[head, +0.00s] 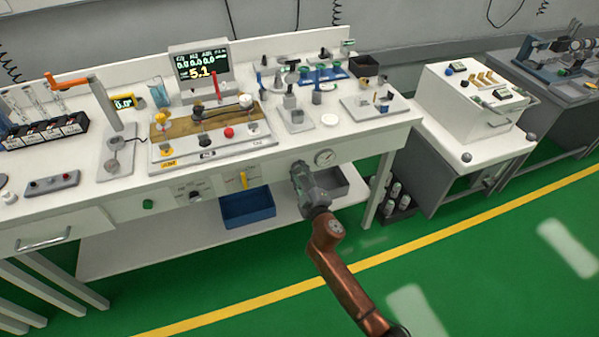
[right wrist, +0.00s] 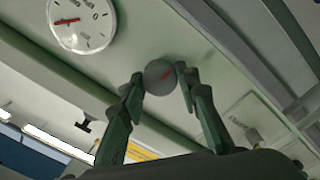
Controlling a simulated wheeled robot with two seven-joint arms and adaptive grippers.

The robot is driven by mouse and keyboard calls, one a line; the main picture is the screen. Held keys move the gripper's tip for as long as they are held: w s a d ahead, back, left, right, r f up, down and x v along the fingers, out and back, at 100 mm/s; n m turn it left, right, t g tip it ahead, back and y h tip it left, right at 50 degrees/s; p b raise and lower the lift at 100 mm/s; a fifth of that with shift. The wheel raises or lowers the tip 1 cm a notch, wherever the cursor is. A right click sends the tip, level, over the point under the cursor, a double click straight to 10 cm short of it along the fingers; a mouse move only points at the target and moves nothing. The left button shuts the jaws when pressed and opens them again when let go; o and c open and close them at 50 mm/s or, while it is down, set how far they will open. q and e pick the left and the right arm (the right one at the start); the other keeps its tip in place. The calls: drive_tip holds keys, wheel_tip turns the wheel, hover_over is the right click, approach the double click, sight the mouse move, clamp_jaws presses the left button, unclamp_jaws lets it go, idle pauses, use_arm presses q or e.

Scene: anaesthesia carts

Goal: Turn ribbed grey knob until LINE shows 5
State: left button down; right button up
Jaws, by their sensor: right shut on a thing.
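The grey knob (right wrist: 160,76) sits on the white front panel in the right wrist view. In the head view my right gripper (head: 301,172) is against the bench front and hides the knob. The display (head: 201,66) on the bench shows 5.1 in large yellow digits below a row of small readings; its small label is hard to read. My left gripper is not in view.
A round gauge (head: 324,157) with a red needle in the right wrist view (right wrist: 82,24) is beside the knob. On the panel to the left are a yellow lever (head: 243,180) and a black knob (head: 195,194). A blue bin (head: 247,207) and a grey bin (head: 347,186) stand below.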

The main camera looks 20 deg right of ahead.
idle(0.3)
drive_tip(key=o, duration=1.2)
drive_tip(key=shift+c, duration=0.2)
drive_tip(key=s, duration=1.2)
drive_tip(key=shift+d, duration=0.4)
